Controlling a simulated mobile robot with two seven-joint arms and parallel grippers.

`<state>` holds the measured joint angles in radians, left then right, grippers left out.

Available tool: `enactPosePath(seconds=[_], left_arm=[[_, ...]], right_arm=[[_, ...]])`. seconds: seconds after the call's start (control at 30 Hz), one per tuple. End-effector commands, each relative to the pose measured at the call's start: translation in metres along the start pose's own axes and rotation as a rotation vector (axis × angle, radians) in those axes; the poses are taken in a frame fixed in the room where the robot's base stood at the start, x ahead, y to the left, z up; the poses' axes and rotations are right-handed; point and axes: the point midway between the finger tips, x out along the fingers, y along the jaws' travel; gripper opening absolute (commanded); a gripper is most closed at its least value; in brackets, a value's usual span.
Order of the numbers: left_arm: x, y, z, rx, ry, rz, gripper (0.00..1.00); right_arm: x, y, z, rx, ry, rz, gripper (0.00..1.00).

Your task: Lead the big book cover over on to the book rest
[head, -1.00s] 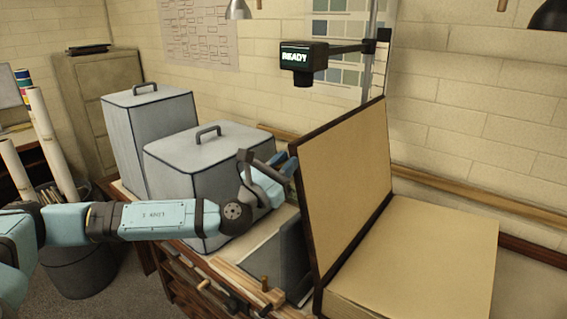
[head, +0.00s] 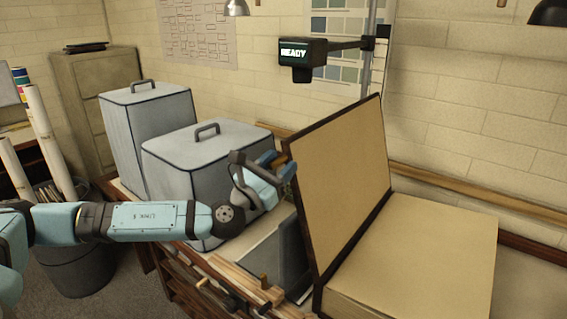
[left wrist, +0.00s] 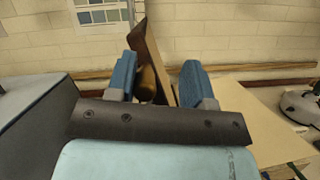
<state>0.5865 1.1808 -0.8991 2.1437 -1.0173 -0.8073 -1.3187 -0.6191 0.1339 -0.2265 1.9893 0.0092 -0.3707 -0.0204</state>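The big book lies open, its tan page block (head: 430,250) flat on the right. Its cover (head: 340,180), tan inside with a dark border, stands raised and leans left past upright. My left gripper (head: 279,164) is at the cover's upper left edge. In the left wrist view its two blue fingers (left wrist: 158,82) stand apart, with the cover's edge (left wrist: 143,45) showing between them; I cannot tell whether they touch it. A dark grey slanted panel (head: 285,262), seemingly the book rest, stands left of the cover, partly hidden by it. My right gripper is not in view.
Two grey lidded boxes (head: 205,165) (head: 148,120) stand close behind and left of my left arm. A lamp-like head with a READY display (head: 303,52) hangs above the book. Wooden strips and clamps (head: 240,280) lie along the bench's front edge.

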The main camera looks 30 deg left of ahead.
Motion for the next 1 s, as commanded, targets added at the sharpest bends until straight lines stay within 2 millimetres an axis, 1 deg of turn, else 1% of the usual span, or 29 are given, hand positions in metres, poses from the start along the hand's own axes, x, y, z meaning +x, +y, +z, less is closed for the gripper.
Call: enactPosePath(seconds=[0.03,0.1,0.47,1.0], left_arm=[[-0.008,-0.002,-0.003,-0.001,0.004,-0.003,0.45],[-0.015,-0.002,-0.003,-0.001,0.003,-0.003,0.45],[-0.051,-0.001,-0.004,-0.001,0.004,-0.003,0.45],[-0.102,-0.001,-0.003,0.0,0.004,-0.003,0.45]], right_arm=[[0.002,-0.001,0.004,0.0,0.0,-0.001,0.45],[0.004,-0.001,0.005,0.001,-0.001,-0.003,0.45],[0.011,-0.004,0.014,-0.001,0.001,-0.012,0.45],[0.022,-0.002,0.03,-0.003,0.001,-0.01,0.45]])
